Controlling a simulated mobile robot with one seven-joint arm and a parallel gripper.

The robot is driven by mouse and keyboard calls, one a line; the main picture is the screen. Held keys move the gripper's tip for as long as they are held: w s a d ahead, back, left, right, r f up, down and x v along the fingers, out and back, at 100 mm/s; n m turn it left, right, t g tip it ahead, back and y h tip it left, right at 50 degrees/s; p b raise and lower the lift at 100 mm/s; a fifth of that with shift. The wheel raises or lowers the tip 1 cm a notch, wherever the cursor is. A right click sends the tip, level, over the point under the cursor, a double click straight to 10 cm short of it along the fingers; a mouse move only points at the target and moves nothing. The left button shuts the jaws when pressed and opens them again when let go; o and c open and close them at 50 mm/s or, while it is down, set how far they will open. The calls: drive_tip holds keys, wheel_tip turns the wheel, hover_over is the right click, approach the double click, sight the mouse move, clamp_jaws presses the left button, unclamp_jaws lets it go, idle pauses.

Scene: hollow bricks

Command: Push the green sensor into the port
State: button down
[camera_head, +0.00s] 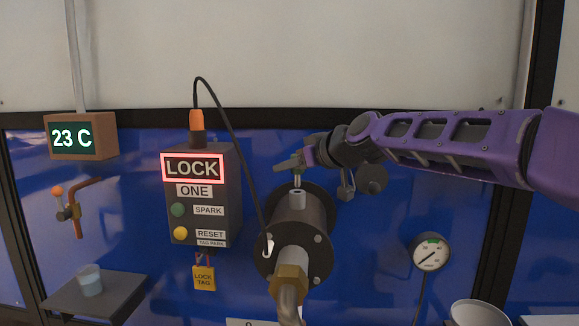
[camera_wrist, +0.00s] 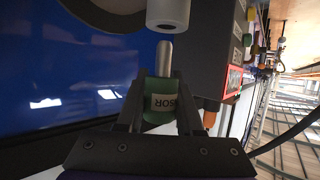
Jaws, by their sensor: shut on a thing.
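The green sensor (camera_wrist: 160,101) has a label and a bare metal pin pointing away from my gripper. My gripper (camera_wrist: 160,84) is shut on its green body, one finger on each side. In the head view my gripper (camera_head: 296,167) is above the dark flanged cylinder (camera_head: 301,222), and the sensor (camera_head: 297,177) hangs pin down. The port (camera_head: 297,198) is a short light-grey tube standing on top of the cylinder. In the wrist view the port (camera_wrist: 168,13) lies just beyond the pin tip, nearly in line with it, with a small gap. The inside of the port is hidden.
A control box (camera_head: 203,200) with a lit LOCK sign and buttons stands left of the cylinder. A black cable (camera_head: 231,140) arches from its orange plug to the cylinder's front. A gauge (camera_head: 431,252) is at right, a shelf with a cup (camera_head: 89,280) at lower left.

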sight(295, 190)
drive_tip(key=shift+f+b, duration=1.05)
drive_tip(key=shift+f, duration=0.05)
drive_tip(key=shift+f, duration=0.9)
drive_tip(key=shift+c, duration=2.4)
unclamp_jaws()
drive_tip(key=shift+v, duration=0.85)
drive_tip(key=p+v, duration=0.1)
drive_tip(key=v, duration=1.4)
drive_tip(key=shift+s+d+r, duration=0.15)
drive_tip(key=shift+s+d, duration=0.05)
drive_tip(key=shift+d, duration=0.05)
